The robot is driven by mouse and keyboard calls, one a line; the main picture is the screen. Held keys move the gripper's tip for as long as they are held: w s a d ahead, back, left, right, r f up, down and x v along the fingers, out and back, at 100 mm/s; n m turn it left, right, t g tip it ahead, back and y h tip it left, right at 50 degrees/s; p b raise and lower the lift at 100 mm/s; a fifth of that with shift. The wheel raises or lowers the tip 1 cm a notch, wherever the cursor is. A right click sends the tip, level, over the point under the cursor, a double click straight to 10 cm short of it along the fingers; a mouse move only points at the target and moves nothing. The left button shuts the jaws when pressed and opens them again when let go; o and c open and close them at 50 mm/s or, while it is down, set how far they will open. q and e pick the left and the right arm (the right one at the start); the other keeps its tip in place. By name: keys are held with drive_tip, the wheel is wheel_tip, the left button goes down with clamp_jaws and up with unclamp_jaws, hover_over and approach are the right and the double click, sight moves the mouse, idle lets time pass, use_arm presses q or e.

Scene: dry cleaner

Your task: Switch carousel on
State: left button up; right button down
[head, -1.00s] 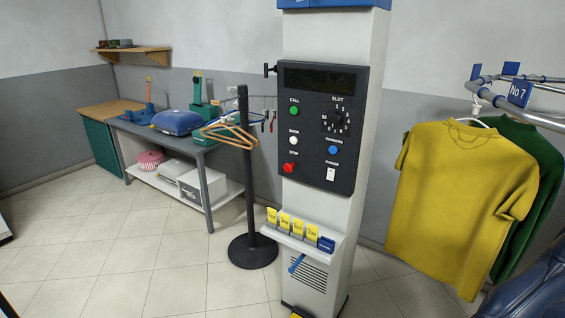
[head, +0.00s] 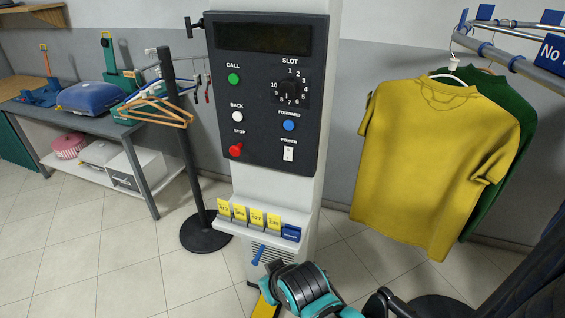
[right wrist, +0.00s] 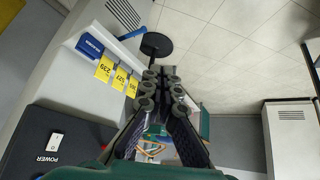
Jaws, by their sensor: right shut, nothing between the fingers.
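The carousel's dark control panel (head: 268,90) is on a white column in the head view. Its white POWER switch (head: 288,153) is at the lower right, below the blue FORWARD button (head: 289,125). The display (head: 262,38) is dark. The switch (right wrist: 56,138) also shows at the lower left of the right wrist view. My right gripper (right wrist: 160,76) is shut and empty, beside the panel in that view and apart from the switch. In the head view, my teal and black right arm is low in front of the column; its fingertips are not clear there. My left gripper is not in view.
The green CALL (head: 233,79), white BACK (head: 237,116) and red STOP (head: 236,150) buttons line the panel's left. Yellow tickets (head: 240,212) stand on a ledge below. A yellow shirt (head: 430,165) hangs at right; a black post (head: 180,140) stands at left.

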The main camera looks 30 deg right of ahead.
sight(287, 159)
drive_tip(key=w+d+r+n+t+h+p, duration=0.1)
drive_tip(key=w+d+r+n+h+p, duration=0.3)
drive_tip(key=w, duration=0.5)
drive_tip(key=w+d+r+n+t+h+p, duration=0.2)
drive_tip(key=w+d+r+n+h+p, duration=0.2)
drive_tip(key=w+h, duration=0.4)
wheel_tip(287, 159, up, 2)
drive_tip(key=shift+w+d+r+t+h+p, duration=0.2)
drive_tip(key=shift+w+d+t+h+p, duration=0.1)
drive_tip(key=shift+w+d+p, duration=0.7)
drive_tip(key=shift+w+d, duration=0.15)
drive_tip(key=b+x, duration=0.3)
drive_tip(key=x, duration=1.1)
drive_tip(key=shift+w, duration=0.1)
